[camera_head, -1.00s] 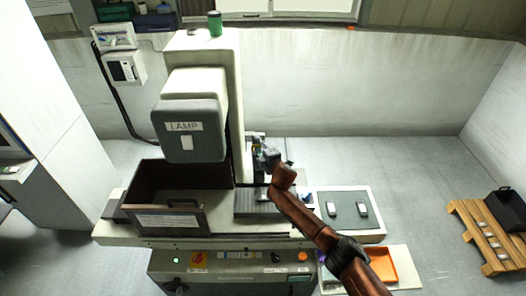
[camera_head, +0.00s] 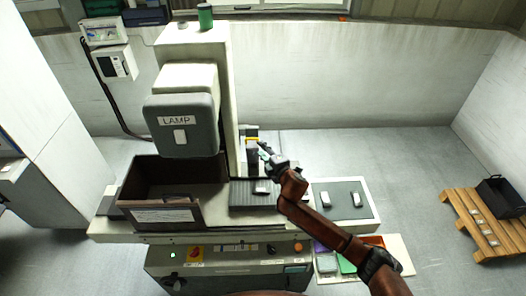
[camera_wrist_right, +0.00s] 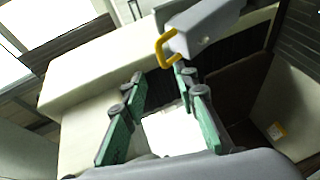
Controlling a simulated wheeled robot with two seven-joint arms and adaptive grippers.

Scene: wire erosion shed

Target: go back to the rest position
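In the head view my right arm reaches up from the lower right. Its gripper (camera_head: 266,150) is raised beside the machine's column, above and behind the ribbed grey work plate. In the right wrist view the right gripper (camera_wrist_right: 163,78) has its green-padded fingers apart, with nothing held between them. Beyond the fingertips is a grey block with a yellow loop (camera_wrist_right: 165,48); it appears apart from the fingers. The pale machine (camera_head: 187,85) with its LAMP head stands left of the arm. My left gripper is not in view.
A dark open tank (camera_head: 130,180) is on the machine's left. A grey side board (camera_head: 340,187) with two small metal pieces lies right of the work plate. Coloured trays sit below, partly behind my arm. A wooden pallet (camera_head: 480,235) is at far right; floor between is clear.

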